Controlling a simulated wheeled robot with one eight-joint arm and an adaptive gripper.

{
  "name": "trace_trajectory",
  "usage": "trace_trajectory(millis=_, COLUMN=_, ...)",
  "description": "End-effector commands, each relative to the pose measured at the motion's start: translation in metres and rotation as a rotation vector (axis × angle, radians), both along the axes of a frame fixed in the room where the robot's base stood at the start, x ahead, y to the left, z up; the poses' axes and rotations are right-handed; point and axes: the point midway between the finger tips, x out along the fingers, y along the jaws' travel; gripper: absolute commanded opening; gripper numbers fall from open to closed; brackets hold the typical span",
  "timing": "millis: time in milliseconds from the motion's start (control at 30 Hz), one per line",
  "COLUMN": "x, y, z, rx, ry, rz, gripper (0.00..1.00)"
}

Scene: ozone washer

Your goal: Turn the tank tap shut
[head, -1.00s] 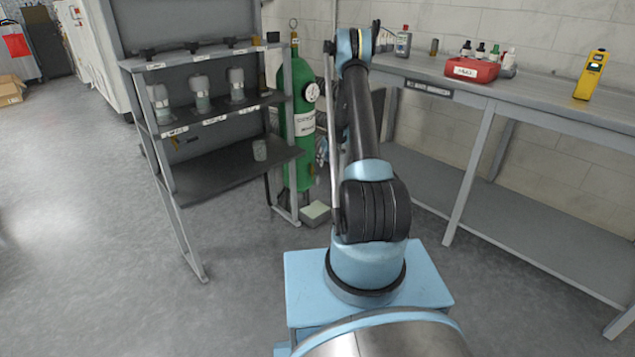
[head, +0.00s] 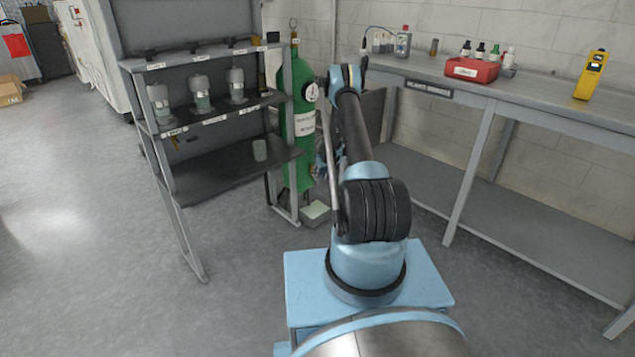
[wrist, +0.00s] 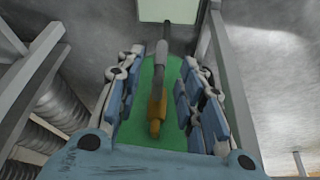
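The green tank (head: 301,130) stands upright between the shelf rack and the bench, with a round gauge and white label on its side. A brass fitting with a ring (head: 293,24) tops it. In the wrist view the green tank surface (wrist: 135,130) lies beyond my gripper (wrist: 158,95). A brass piece with a grey stem (wrist: 156,108), seemingly the tap, lies between the two blue-grey fingers. The fingers are apart, with gaps visible on both sides; contact is not visible. In the head view my arm hides most of the gripper.
The shelf rack (head: 225,170) with grey-green jars stands left of the tank, close to it. The bench (head: 560,95) at right carries a red box (head: 471,69) and a yellow meter (head: 590,75). A small pale box (head: 315,212) sits at the tank's foot.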

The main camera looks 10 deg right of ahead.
Motion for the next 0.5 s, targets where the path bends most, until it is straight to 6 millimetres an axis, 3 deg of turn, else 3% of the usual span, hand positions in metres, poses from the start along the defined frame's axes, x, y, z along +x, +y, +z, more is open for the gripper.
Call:
trace_trajectory(millis=200, x=0.010, y=0.005, z=-0.025, rx=0.000, ry=0.000, rz=0.001, gripper=0.35)
trace_trajectory(millis=500, x=0.015, y=0.007, z=-0.041, rx=0.000, ry=0.000, rz=0.001, gripper=0.35)
